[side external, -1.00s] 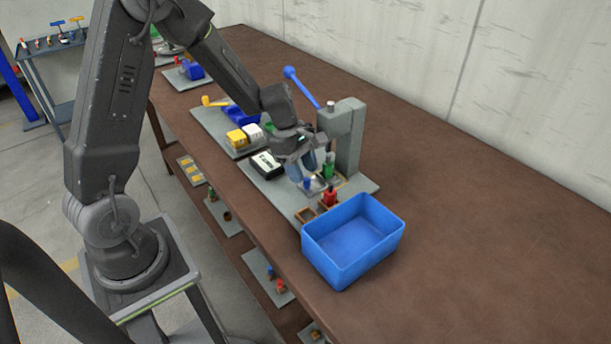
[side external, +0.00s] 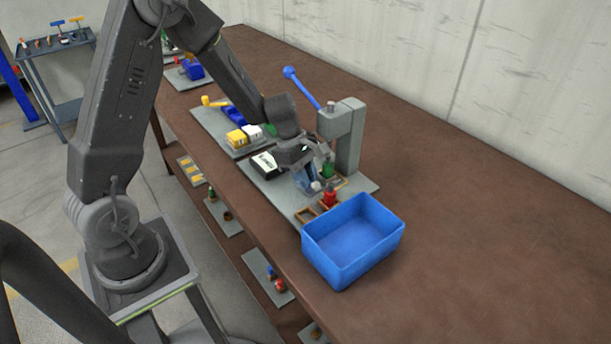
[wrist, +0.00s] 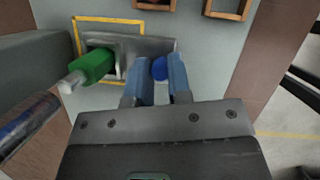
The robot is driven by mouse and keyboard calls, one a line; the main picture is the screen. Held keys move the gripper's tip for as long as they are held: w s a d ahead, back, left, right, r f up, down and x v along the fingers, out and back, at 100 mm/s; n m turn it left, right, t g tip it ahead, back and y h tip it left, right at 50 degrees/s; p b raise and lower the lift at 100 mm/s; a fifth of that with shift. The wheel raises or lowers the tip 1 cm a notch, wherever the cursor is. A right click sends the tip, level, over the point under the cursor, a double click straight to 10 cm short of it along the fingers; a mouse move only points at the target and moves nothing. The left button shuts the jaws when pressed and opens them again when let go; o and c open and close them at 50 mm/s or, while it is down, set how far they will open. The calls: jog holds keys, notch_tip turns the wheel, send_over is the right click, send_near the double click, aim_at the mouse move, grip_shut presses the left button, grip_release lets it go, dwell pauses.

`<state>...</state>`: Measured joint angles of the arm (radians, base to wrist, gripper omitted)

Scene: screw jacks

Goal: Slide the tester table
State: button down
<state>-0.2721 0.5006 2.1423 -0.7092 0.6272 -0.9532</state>
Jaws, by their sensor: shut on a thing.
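The tester table is a small grey slab (wrist: 135,46) with a round blue knob (wrist: 160,68) at its edge in the wrist view. My gripper (wrist: 159,73) has its two blue fingers on either side of the knob and is shut on it. In the side view my gripper (side external: 307,181) is low in front of the grey press (side external: 347,135), and its fingers hide the knob. A green jack (wrist: 96,64) lies over the slab in the wrist view; its green body (side external: 327,170) shows beside the press column in the side view. A yellow outline (wrist: 108,20) frames part of the baseplate.
The press's blue lever (side external: 302,88) rises above my wrist. A red jack (side external: 330,196) and a blue bin (side external: 353,240) stand to the front right. A black-and-white device (side external: 265,164) lies left of my gripper. The brown bench (side external: 480,210) is clear at right.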

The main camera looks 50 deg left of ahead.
dwell(0.3)
jog(key=s, duration=0.8)
jog(key=c, duration=1.1)
grip_release()
jog(key=shift+o, duration=0.2)
jog(key=shift+a+r, duration=0.2)
jog(key=shift+r, duration=0.3)
jog(key=v, duration=1.2)
jog(key=shift+r, duration=0.35)
jog(key=shift+a, duration=0.1)
